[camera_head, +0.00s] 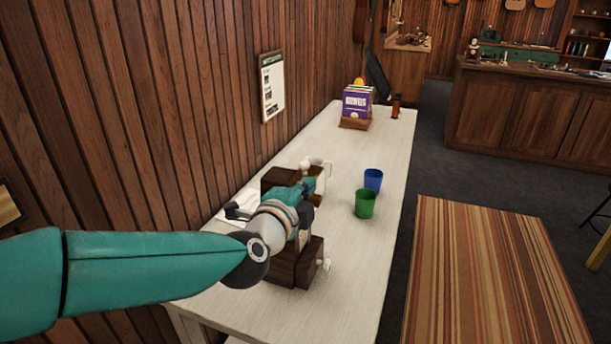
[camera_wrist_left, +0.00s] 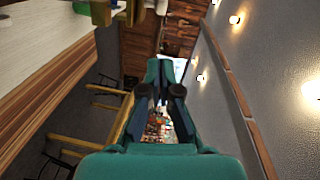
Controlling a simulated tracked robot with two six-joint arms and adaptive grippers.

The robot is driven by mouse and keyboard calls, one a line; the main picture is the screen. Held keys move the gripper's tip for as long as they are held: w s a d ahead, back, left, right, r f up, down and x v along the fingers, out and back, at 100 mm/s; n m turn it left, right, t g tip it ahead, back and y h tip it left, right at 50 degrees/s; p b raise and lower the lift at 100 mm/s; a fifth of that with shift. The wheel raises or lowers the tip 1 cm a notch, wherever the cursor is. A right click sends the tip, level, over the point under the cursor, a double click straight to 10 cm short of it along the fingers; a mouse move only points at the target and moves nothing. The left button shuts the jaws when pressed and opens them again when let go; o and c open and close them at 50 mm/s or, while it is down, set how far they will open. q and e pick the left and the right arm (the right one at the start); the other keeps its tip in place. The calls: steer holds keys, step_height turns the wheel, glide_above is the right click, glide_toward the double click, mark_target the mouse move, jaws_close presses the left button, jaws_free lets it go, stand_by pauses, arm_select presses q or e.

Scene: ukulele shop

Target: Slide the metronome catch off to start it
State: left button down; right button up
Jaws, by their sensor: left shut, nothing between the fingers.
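Two dark-brown wooden bodies stand on the white table, partly hidden by my left arm. The nearer wooden box (camera_head: 283,268) has a small white knob on its right side. The farther wooden body (camera_head: 277,180) has white parts beside it. I cannot tell which is the metronome, and no catch can be made out. My left gripper (camera_head: 308,186) is shut and empty above the table, in front of the farther body. In the left wrist view its fingers (camera_wrist_left: 161,97) are together, with nothing held. My right gripper is not in view.
A blue cup (camera_head: 373,180) and a green cup (camera_head: 365,204) stand right of the wooden bodies. A rack of booklets (camera_head: 356,106) and a dark orange bottle (camera_head: 396,106) stand at the table's far end. The plank wall (camera_head: 190,90) borders the table on the left.

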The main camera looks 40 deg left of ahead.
mark_target(305, 170)
arm_select(q)
steer(key=w+a+f+b, duration=0.1)
steer(key=w+a, duration=0.3)
steer(key=w, duration=0.2)
steer(key=shift+a, duration=0.15)
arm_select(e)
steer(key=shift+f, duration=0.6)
arm_select(q)
steer(key=shift+w+f, duration=0.1)
